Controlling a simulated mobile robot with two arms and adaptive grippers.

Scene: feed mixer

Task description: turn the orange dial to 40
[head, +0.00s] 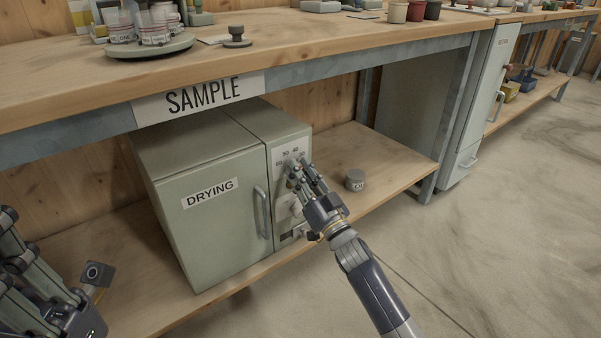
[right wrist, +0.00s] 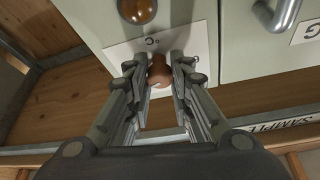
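The pale green drying cabinet (head: 220,200) stands on the lower shelf, with a control panel right of its door handle. A numbered scale (head: 291,153) shows at the panel's top; "50" and "60" seem legible. My right gripper (head: 300,175) reaches to the panel just below it and hides the dial there. In the right wrist view, the orange-brown dial (right wrist: 158,72) lies between the fingertips of my right gripper (right wrist: 160,66). The fingers are part-way apart, one on each side; contact is unclear. The dial's setting is unreadable. My left gripper (head: 45,285) is at the lower left, partly out of frame.
A second brown knob (right wrist: 137,8) is on the same panel, beside a "°C" plate. The floor (head: 500,240) at right is clear.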

